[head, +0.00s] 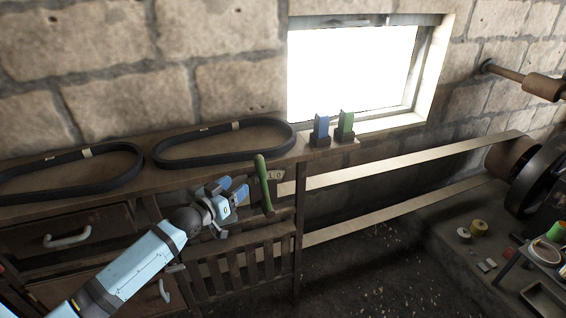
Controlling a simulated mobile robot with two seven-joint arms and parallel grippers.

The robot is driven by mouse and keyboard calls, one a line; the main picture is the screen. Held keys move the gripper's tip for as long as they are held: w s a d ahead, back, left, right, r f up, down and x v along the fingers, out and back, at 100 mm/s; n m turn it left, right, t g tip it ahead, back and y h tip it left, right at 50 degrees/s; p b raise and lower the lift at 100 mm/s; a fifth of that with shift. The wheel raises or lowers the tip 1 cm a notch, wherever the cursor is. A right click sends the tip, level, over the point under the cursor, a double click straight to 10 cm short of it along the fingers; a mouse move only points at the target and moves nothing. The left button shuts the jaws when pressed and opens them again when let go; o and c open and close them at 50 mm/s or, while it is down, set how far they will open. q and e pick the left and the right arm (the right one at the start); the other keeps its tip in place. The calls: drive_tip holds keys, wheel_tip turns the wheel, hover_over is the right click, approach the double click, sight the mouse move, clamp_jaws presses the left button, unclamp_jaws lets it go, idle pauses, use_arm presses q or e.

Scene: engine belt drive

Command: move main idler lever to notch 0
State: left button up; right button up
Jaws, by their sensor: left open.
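The main idler lever appears to be the green-handled lever (264,184), leaning slightly, at the front edge of the wooden bench. A small plate with markings (274,175) sits just right of it; a "0" seems to show, the rest is too small to read. My left gripper (240,191) is open and empty, just left of the lever, with its blue fingers pointing towards it. I cannot tell whether a finger touches the lever. My right gripper is not in view.
Two black belts (225,143) lie on the bench top (145,165). A long flat belt (400,164) runs right to a pulley (507,158). A slatted guard (243,262) stands below the lever.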

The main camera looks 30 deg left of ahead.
sight(263, 164)
use_arm(q)
drive_tip(key=w, duration=0.4)
drive_tip(key=w+d+p, duration=0.1)
drive_tip(key=w, duration=0.4)
drive_tip(key=w+p, duration=0.1)
drive_tip(key=w, duration=0.3)
drive_tip(key=shift+w+d, duration=0.15)
drive_tip(key=shift+w, duration=0.05)
